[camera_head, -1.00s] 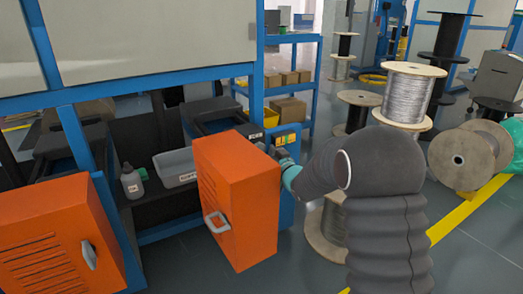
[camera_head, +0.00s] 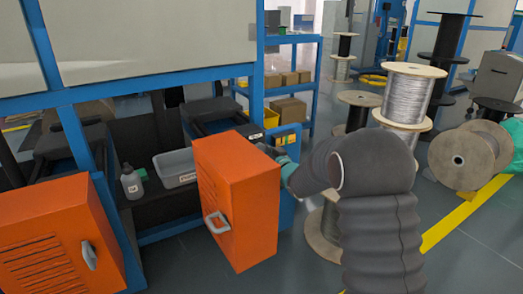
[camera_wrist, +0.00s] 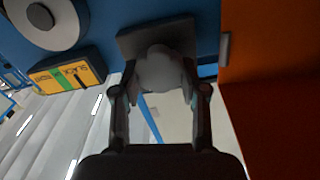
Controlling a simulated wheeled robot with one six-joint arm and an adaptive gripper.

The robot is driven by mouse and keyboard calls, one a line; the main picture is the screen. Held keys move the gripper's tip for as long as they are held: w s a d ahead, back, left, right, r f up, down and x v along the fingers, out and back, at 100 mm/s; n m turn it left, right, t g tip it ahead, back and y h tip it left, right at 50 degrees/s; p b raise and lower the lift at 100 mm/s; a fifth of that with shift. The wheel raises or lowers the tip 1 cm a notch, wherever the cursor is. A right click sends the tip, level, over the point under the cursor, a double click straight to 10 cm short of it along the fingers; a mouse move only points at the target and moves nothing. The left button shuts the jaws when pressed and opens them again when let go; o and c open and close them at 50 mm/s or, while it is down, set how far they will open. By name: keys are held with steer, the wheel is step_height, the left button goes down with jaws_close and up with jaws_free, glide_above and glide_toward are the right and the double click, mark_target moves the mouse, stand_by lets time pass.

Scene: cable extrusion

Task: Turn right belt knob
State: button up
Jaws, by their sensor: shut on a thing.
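The belt knob (camera_wrist: 160,68) is a grey rounded knob on a dark square plate on the blue machine frame, seen in the wrist view. My gripper (camera_wrist: 160,95) has one finger on each side of it and is shut on it. In the head view my gripper (camera_head: 274,152) is at the machine's blue post, just behind the open orange door. There the knob is hidden by the door and my arm.
The orange door (camera_head: 237,200) stands open close to the left of my arm. A yellow label (camera_wrist: 70,78) and a round grey disc (camera_wrist: 45,20) sit beside the knob. Cable spools (camera_head: 470,155) stand on the floor to the right.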

steer(key=shift+d+m+p, duration=0.1)
steer(key=shift+m+p, duration=0.95)
steer(key=shift+m, duration=1.65)
steer(key=o, duration=1.1)
steer(key=shift+o, duration=0.2)
steer(key=shift+f, duration=0.1)
steer(key=v, duration=0.7)
steer(key=shift+d, duration=0.15)
steer(key=shift+s, duration=0.15)
